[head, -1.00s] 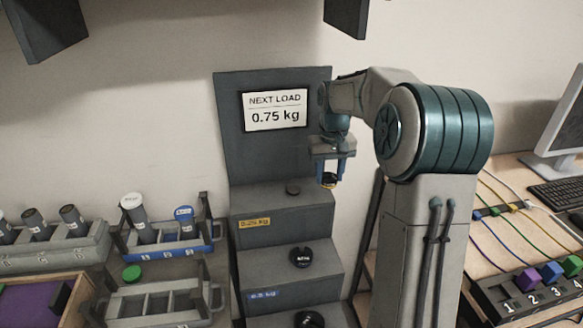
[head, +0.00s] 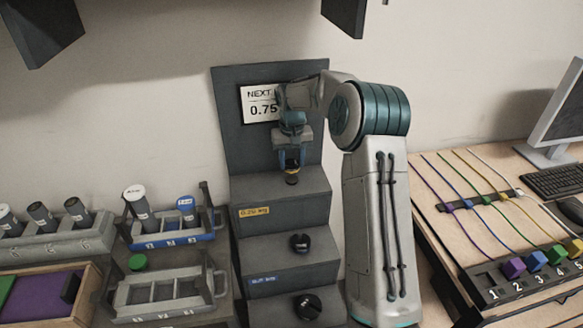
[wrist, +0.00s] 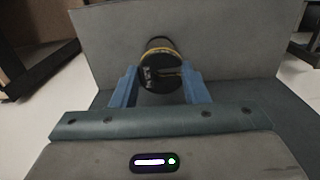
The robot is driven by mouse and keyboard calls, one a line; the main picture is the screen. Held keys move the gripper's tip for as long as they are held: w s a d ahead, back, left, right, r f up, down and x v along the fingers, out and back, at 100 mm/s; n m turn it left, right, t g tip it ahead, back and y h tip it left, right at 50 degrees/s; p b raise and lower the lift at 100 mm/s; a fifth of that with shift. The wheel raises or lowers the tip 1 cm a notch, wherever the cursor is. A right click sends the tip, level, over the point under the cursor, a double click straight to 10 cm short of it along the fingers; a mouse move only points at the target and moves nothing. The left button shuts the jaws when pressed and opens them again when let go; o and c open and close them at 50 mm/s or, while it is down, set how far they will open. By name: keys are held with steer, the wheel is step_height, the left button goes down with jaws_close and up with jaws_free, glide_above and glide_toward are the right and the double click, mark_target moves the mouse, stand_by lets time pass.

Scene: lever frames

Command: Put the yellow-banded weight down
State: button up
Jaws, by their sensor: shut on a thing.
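The yellow-banded weight (head: 291,179) is a small dark cylinder with a yellow band. My gripper (head: 290,167) has its blue fingers shut on it. In the wrist view the weight (wrist: 160,72) sits between the fingertips, its dark end facing the camera. It is over the middle of the top step (head: 312,183) of a grey stepped stand, labelled 0.25 kg in yellow. I cannot tell whether it touches the step. The small dark peg on that step is hidden.
Black weights stand on the middle step (head: 300,243) and the lower step (head: 307,307). A sign (head: 260,104), partly hidden by my arm, is on the stand's back panel. Racks with capped tubes (head: 170,238) are at left. A cable desk (head: 480,220) is at right.

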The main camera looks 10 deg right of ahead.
mark_target(292, 179)
steer(key=shift+f+p, duration=0.5)
steer(key=shift+f, duration=1.4)
steer(key=shift+f, duration=0.2)
steer(key=o, duration=1.1)
steer(key=shift+r, duration=0.2)
